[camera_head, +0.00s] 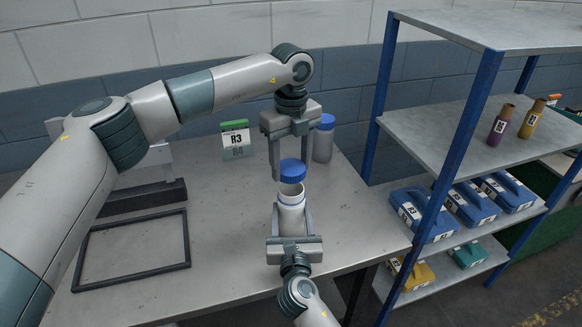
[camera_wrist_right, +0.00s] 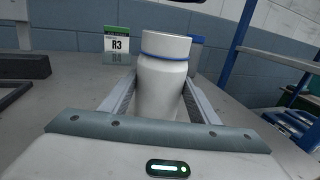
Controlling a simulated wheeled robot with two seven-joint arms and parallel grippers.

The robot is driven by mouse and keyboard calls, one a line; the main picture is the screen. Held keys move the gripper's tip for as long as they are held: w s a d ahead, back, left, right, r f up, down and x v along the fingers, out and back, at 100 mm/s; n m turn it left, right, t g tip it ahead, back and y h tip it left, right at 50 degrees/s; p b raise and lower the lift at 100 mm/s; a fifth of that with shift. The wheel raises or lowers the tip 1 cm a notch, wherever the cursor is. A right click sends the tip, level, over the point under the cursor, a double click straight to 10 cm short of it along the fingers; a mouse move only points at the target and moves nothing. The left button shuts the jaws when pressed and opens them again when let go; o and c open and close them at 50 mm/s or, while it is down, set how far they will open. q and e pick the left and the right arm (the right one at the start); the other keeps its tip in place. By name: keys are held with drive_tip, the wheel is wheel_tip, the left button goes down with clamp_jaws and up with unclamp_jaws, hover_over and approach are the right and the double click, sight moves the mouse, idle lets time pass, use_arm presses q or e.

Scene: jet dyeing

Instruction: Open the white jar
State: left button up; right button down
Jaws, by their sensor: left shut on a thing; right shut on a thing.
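The white jar (camera_head: 291,217) stands upright near the table's front edge, with its open mouth showing. My right gripper (camera_head: 292,208) is shut around its body from the front. In the right wrist view the jar (camera_wrist_right: 163,85) sits between the fingers, with a thin blue ring below its white neck. The blue lid (camera_head: 292,171) is above the mouth, apart from the jar. My left gripper (camera_head: 291,166) points down and is shut on the lid.
An R3 card (camera_head: 235,139) stands at the back. A dark rectangular frame (camera_head: 130,272) lies on the left of the table (camera_head: 222,215). A blue-post shelf (camera_head: 430,140) bounds the right.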

drive_tip(key=c, duration=0.6)
unclamp_jaws()
drive_tip(key=shift+s, duration=0.1)
use_arm(q)
wheel_tip(320, 180, down, 2)
drive_tip(key=shift+f+b, duration=0.15)
drive_tip(key=shift+b, duration=0.95)
use_arm(e)
drive_tip(key=s, duration=1.1)
drive_tip(key=shift+s+d, duration=0.3)
drive_tip(key=shift+s, duration=0.1)
